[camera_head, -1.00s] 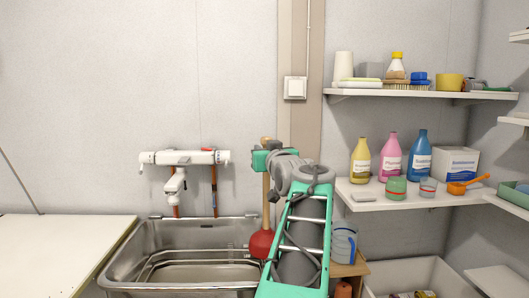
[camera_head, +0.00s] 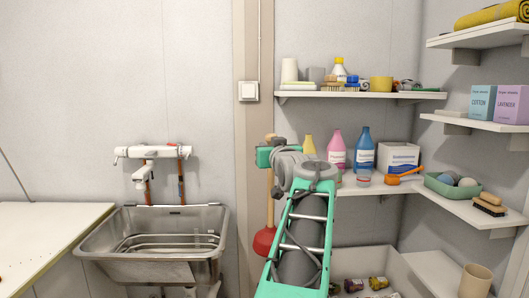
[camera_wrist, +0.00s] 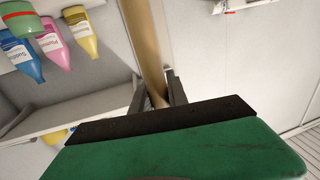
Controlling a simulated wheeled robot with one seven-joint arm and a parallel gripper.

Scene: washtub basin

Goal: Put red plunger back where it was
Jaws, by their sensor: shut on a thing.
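The red plunger (camera_head: 264,241) hangs upright from my gripper (camera_head: 269,150), red cup down, to the right of the metal basin. My gripper is shut on its wooden handle near the top. The wrist view shows the handle (camera_wrist: 148,50) between the two fingers (camera_wrist: 157,97). My arm hides part of the area right of the cup. I cannot tell from these views which spot the plunger came from.
The metal basin (camera_head: 95,240) stands left of the plunger, under a white wall tap (camera_head: 150,153). A white counter (camera_head: 40,228) is at far left. Shelves with bottles (camera_head: 362,150) and boxes (camera_head: 398,158) are on the right. A white bin (camera_head: 340,262) with small items is below.

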